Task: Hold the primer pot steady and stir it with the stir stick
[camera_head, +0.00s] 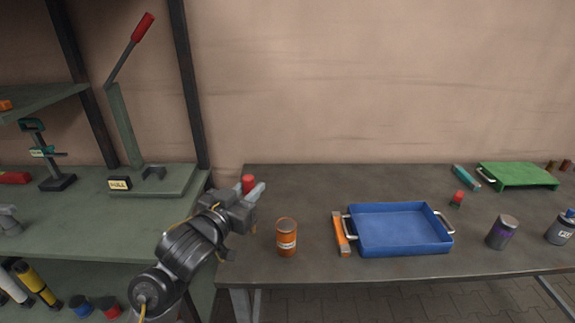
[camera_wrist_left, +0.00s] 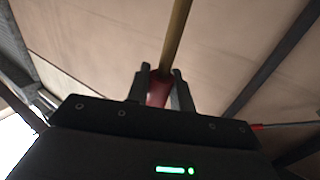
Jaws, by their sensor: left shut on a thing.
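The stick's tan shaft (camera_wrist_left: 177,35) extends away beyond the fingers. In the head view only the red end (camera_head: 248,180) shows clearly. My right gripper is not in view.
A blue tray (camera_head: 400,252) and an orange bar (camera_head: 341,234) lie right of the can. A grey can (camera_head: 502,232), a small red-topped item (camera_head: 457,199) and a green tray (camera_head: 517,176) are farther right. A shelf unit (camera_head: 80,206) with a red-handled press stands left.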

